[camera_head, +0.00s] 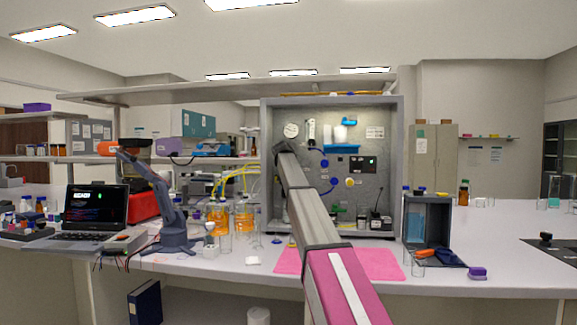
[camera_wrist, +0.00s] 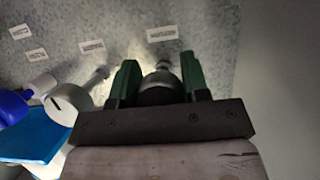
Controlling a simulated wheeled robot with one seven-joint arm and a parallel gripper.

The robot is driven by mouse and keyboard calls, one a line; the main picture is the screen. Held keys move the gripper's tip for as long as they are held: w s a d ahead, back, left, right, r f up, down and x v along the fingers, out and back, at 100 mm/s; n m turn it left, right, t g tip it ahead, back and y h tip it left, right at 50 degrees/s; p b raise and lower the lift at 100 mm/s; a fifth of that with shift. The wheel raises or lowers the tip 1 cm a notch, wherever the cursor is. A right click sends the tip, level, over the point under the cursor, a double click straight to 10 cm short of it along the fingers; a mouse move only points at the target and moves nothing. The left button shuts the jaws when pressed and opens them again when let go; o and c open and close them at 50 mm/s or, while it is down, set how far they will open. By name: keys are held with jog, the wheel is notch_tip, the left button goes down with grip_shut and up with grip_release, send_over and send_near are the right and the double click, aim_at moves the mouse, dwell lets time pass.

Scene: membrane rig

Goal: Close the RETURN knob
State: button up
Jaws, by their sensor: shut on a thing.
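In the wrist view my gripper (camera_wrist: 160,90) has its two green fingers on either side of a dark round knob (camera_wrist: 158,88), which sits low between them. A pale metal stem shows just beyond it, towards the panel. A small label (camera_wrist: 162,34) is on the panel above the knob; its print is too blurred to read, so I cannot confirm RETURN. In the head view my arm reaches to the left part of the grey rig panel (camera_head: 376,140), and the arm hides the gripper and the knob.
In the wrist view a white round fitting (camera_wrist: 70,103) and a blue part (camera_wrist: 12,107) lie close left; the right is bare wall. In the head view blue knobs (camera_head: 324,163) and a yellow knob (camera_head: 350,182) are on the panel. A pink mat (camera_head: 378,264) lies below.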

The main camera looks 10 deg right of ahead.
jog(key=shift+a+f+m+y, duration=0.1)
jog(key=shift+m+y, duration=0.2)
jog(key=shift+m, duration=0.3)
dwell(0.3)
jog(key=o, duration=0.9)
jog(key=shift+o, duration=0.2)
jog(key=v, duration=1)
jog(key=shift+s, duration=0.4)
jog(key=shift+s, duration=0.1)
